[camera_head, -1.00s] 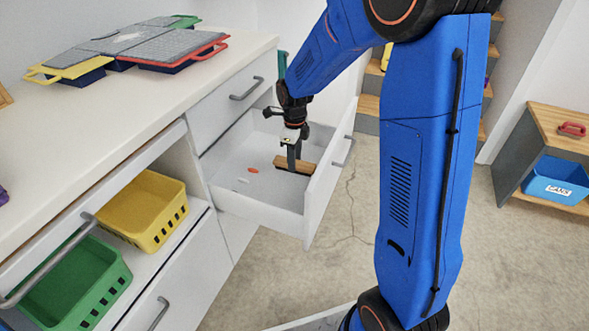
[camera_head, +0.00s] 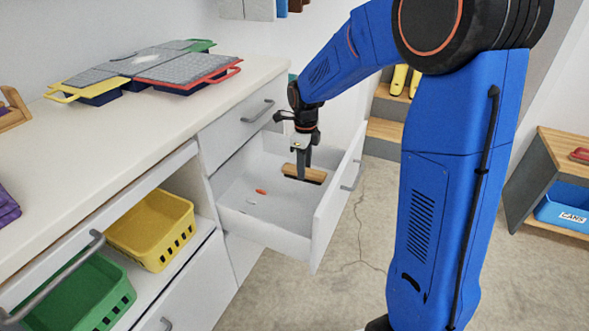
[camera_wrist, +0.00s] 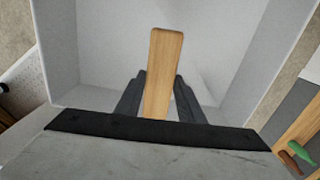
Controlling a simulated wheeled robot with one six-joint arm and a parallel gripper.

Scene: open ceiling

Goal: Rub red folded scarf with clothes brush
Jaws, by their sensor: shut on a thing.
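The clothes brush (camera_head: 316,175) is a wooden bar with a dark underside. My gripper (camera_head: 302,170) is shut on it and holds it above the floor of the open drawer. In the wrist view, the brush's wooden back (camera_wrist: 165,55) shows between the dark fingers of my gripper (camera_wrist: 158,98). No red folded scarf can be made out for certain. A small red thing (camera_head: 581,155) lies on the wooden-topped cabinet at the right edge, too cut off to identify.
The open white drawer (camera_head: 268,232) surrounds the brush with its walls and holds small orange and white items. A white counter (camera_head: 110,135) runs along the left. A yellow basket (camera_head: 150,228) and a green basket (camera_head: 85,300) sit below it. A blue bin (camera_head: 562,212) stands at right.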

